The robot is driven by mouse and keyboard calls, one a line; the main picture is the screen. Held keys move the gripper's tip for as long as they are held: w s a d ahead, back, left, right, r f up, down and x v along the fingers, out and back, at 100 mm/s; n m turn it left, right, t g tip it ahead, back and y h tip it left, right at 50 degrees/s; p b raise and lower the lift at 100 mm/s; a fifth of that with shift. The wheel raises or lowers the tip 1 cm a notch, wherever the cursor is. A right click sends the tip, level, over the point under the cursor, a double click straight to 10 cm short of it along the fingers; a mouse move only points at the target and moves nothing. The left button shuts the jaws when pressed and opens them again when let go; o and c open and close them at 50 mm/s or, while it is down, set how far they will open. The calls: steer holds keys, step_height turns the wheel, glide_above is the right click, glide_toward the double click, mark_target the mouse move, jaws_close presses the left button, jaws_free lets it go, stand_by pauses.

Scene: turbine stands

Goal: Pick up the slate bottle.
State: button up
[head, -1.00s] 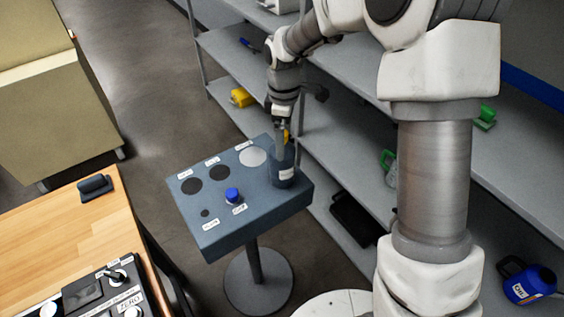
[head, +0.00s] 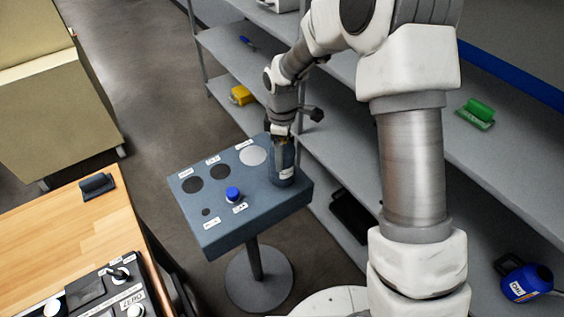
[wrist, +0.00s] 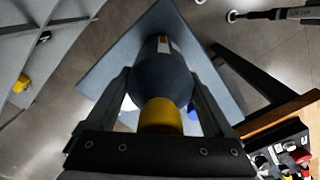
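The slate bottle (head: 284,165) stands upright at the right corner of the blue-grey stand top (head: 240,222), with a pale label low on its side. My gripper (head: 281,139) is over it from above. In the wrist view the bottle (wrist: 161,76) is between the two fingers (wrist: 161,88), its yellow cap (wrist: 160,114) towards the palm. The fingers are spread wider than the cap, one on each side of the bottle's body. Whether the fingertips touch the bottle cannot be told.
A blue knob (head: 233,194) and dark and pale discs lie on the stand. Grey shelves (head: 330,150) rise close behind and right, with a yellow item (head: 242,95). A wooden bench (head: 60,228) with a control box (head: 105,291) is at left.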

jaws_close()
steer(key=shift+r, duration=0.15)
steer(key=shift+r, duration=0.9)
steer(key=shift+r+b, duration=0.35)
steer(key=shift+r, duration=0.6)
steer(key=s+d+r+b, duration=0.1)
steer(key=s+d+r, duration=0.2)
steer(key=d+r, duration=0.4)
steer(key=d, duration=0.4)
steer(key=shift+s, duration=0.4)
steer(key=shift+o, duration=0.7)
jaws_free()
jaws_close()
